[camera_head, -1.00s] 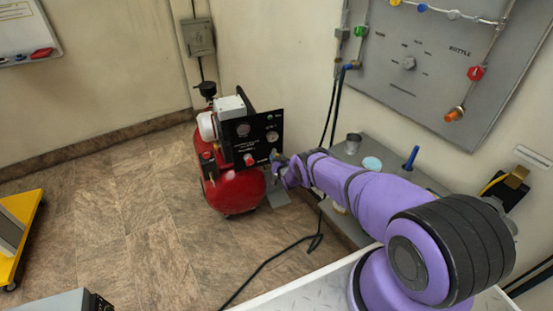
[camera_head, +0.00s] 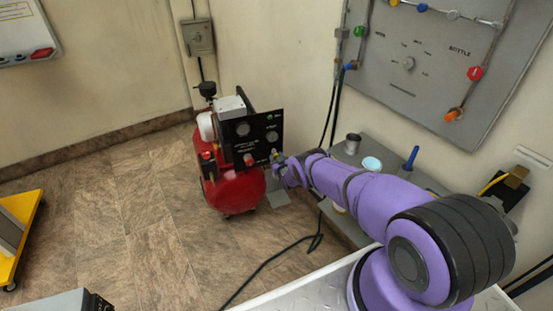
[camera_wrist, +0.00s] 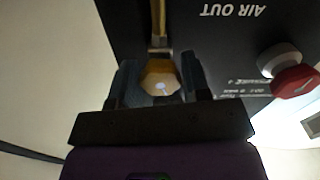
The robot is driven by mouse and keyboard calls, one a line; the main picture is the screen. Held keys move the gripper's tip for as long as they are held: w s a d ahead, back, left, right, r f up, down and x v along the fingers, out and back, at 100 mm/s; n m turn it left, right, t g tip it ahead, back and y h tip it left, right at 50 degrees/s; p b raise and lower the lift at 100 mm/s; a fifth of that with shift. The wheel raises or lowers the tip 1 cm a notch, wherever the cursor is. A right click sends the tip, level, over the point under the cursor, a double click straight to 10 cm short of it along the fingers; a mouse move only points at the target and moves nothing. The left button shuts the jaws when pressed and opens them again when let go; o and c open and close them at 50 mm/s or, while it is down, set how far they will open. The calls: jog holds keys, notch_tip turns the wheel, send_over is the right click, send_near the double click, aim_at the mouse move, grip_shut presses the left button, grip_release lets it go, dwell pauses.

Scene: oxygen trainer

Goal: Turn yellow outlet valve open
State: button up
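The yellow outlet valve (camera_wrist: 161,78) is a faceted yellow knob on a brass stem below the "AIR OUT" lettering, which appears upside down in the wrist view. My gripper (camera_wrist: 161,86) has one dark finger on each side of the knob, and both appear to touch it. In the head view my gripper (camera_head: 278,160) is at the right edge of the black panel (camera_head: 257,138) on the red compressor (camera_head: 235,188). The valve is too small there to read its angle.
A red knob (camera_wrist: 294,80) sits on the panel to the right of my gripper. A grey bench (camera_head: 345,225) with a metal cup (camera_head: 352,143) stands right of the compressor. A black cable (camera_head: 265,262) lies on the floor. A wall panel (camera_head: 440,65) holds coloured valves.

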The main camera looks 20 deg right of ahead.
jog(key=o, duration=0.3)
jog(key=shift+s+a, duration=0.15)
jog(key=shift+s, duration=2.55)
jog(key=shift+s+a, duration=0.1)
jog(key=shift+s, duration=2.6)
